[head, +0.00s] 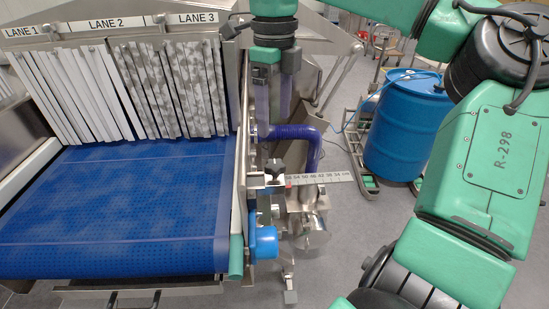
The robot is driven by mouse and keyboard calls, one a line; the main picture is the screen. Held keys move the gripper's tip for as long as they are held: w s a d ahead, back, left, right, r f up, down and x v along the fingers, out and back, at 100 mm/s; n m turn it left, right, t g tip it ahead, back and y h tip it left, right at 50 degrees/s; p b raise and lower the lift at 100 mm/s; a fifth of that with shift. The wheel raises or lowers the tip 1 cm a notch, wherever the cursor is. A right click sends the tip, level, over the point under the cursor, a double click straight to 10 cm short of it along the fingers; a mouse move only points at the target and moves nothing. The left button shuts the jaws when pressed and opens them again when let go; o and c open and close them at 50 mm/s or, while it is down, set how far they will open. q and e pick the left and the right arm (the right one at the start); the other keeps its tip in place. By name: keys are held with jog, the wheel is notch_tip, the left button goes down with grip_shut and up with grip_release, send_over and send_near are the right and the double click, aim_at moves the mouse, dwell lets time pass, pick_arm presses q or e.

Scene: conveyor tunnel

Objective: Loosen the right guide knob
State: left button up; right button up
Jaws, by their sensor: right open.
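The right guide knob (276,169) is a small black knob beside the right side of the conveyor, at the left end of a white scale (320,178) with printed numbers. My right gripper (276,80) points down above and behind it in the picture, open and apart from the knob. Its fingertips are hard to tell from the purple parts behind them. My left gripper is not in view.
A purple hose (290,131) bends just above the knob. The blue conveyor belt (120,215) runs at the left, under strip curtains (130,90) labelled by lane. A blue drum (402,125) stands at the back right. Grey floor shows right of the scale.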

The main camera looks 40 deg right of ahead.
send_over(276, 164)
notch_tip(276, 164, down, 8)
jog(key=shift+d+r+p, duration=0.1)
jog(key=shift+r+p, duration=0.15)
jog(key=shift+p, duration=0.15)
jog(key=f, duration=0.3)
jog(key=shift+a+f+p, duration=0.3)
jog(key=shift+a+f, duration=0.05)
jog(key=shift+f, duration=0.05)
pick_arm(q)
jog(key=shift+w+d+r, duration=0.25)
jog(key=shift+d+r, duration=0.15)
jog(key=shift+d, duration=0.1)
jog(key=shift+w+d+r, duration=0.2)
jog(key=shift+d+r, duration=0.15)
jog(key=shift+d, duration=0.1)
pick_arm(e)
jog(key=shift+d+f, duration=0.25)
jog(key=shift+f, duration=0.05)
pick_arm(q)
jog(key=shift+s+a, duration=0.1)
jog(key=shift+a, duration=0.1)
pick_arm(e)
jog(key=shift+a, duration=0.1)
grip_shut()
